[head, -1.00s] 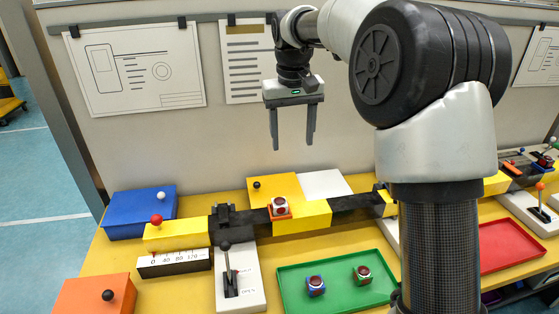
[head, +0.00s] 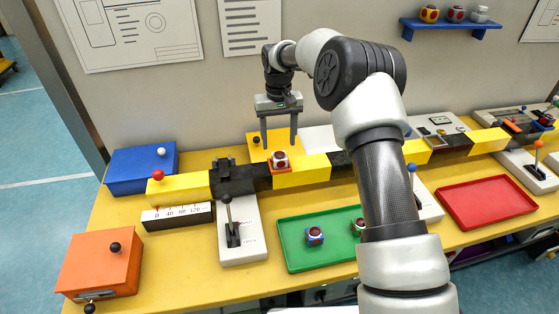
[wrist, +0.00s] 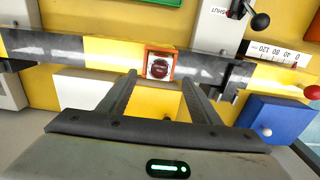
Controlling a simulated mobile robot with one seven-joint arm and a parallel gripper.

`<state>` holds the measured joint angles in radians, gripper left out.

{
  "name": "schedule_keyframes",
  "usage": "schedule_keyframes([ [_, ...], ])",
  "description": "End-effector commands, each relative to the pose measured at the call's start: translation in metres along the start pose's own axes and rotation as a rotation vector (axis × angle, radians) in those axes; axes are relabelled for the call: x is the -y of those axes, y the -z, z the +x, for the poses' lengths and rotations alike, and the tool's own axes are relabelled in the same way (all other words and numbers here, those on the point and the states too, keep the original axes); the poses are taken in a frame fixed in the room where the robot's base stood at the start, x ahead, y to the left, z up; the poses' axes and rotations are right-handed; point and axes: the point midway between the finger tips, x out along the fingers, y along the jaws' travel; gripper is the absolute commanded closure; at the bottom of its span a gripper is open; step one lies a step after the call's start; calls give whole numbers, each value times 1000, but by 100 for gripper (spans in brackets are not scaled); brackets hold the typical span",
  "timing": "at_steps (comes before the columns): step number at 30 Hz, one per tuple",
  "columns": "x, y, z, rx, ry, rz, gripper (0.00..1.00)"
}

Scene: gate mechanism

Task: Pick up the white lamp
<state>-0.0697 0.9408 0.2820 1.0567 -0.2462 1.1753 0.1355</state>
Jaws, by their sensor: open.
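A small whitish block with a dark red round top (head: 279,158) sits in an orange holder on the yellow and black bar (head: 302,171). It also shows in the wrist view (wrist: 159,67). My gripper (head: 279,143) is open and empty, fingers pointing down, just above or behind this block; its exact depth is unclear. In the wrist view my fingertips (wrist: 160,80) appear on either side below the block. A white piece (head: 480,14) stands at the right on the blue wall shelf (head: 452,29), far from my gripper. I cannot tell which of these is the white lamp.
A red tray (head: 487,202) is empty. A blue box (head: 140,168), an orange box (head: 98,262) and an upright lever (head: 229,215) stand at the left.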

Motion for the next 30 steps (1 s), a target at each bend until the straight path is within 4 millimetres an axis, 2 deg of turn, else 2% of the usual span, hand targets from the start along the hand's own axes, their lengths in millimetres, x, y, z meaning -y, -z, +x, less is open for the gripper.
schedule_keyframes([
  [7, -1, -1, 17, 2, 0, 0, 42],
  [15, -2, -4, 56, 1, 1, 1, 42],
  [24, -2, -3, 62, -1, 0, 0, 42],
  [26, -2, -3, 62, -1, 0, 0, 51],
  [30, -2, -3, 62, -1, 0, 0, 74],
])
